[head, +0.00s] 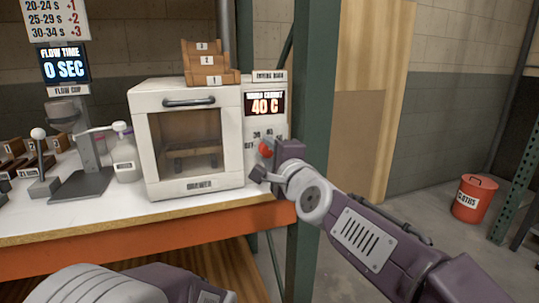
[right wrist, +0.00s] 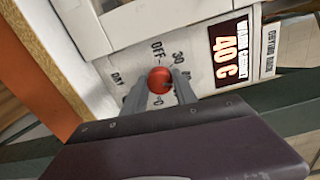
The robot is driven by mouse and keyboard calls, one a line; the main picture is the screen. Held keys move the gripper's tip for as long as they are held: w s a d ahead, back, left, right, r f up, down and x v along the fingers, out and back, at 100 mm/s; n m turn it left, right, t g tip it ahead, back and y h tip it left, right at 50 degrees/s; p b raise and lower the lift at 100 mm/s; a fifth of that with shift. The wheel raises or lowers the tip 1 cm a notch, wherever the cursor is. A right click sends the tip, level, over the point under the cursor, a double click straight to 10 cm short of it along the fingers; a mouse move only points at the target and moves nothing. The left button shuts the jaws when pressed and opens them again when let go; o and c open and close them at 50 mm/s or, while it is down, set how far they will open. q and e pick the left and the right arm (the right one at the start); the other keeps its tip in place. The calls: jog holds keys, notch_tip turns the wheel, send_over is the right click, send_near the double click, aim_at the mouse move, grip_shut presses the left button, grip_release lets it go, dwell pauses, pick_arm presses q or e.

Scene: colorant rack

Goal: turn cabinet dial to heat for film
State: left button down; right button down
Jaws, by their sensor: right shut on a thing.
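The white cabinet (head: 137,150) stands on the bench, its windowed door closed. Its panel display (head: 265,104) reads 40 C. The red dial (head: 266,149) is on the panel below the display, partly covered by my right gripper (head: 268,162). In the right wrist view the red dial (right wrist: 159,80) sits between the two fingers of my right gripper (right wrist: 160,88), which is shut on it. Where the dial points is hard to tell. My left gripper is out of view.
A wooden step rack (head: 208,62) stands on the cabinet. A white bottle (head: 125,158) and a grey flow cup stand (head: 80,180) are left of it on the bench (head: 110,230). A green post (head: 312,110) rises close right of the panel. A red bin (head: 474,200) stands far right.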

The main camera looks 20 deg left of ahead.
jog(key=shift+f, duration=0.1)
dwell(0.3)
jog(key=c, duration=1)
grip_release()
jog(key=shift+o, duration=0.2)
jog(key=v, duration=0.9)
